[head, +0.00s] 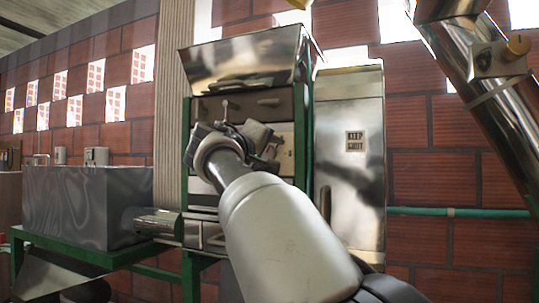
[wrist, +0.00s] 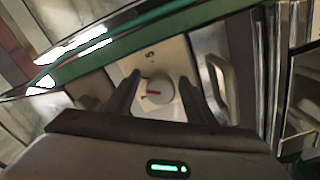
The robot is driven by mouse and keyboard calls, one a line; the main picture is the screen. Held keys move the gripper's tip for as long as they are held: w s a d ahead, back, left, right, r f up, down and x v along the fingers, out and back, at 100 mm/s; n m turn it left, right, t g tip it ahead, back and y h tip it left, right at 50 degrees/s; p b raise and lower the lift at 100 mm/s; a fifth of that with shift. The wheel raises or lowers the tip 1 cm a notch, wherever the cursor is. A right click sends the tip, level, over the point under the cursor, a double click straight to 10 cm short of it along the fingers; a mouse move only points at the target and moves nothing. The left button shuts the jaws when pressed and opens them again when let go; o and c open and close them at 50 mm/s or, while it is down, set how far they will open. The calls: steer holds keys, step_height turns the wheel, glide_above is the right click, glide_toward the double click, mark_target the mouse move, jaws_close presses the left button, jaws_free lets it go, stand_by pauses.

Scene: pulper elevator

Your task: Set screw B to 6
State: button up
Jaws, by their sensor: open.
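The pointer lies roughly sideways in that picture. In the head view my gripper (head: 252,138) is in front of the machine's cream plate (head: 287,158) and hides the knob.
The metal machine has a steel hopper (head: 240,62) on top and a green frame. A steel cabinet (head: 350,190) marked KEEP SHUT stands to its right. A curved handle (wrist: 222,85) is right of the knob. A grey tank (head: 85,205) is at left.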

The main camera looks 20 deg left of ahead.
steer(key=s+a+b, duration=0.1)
steer(key=s+b, duration=0.2)
steer(key=s, duration=1.4)
steer(key=shift+s+a, duration=0.15)
steer(key=shift+s, duration=0.05)
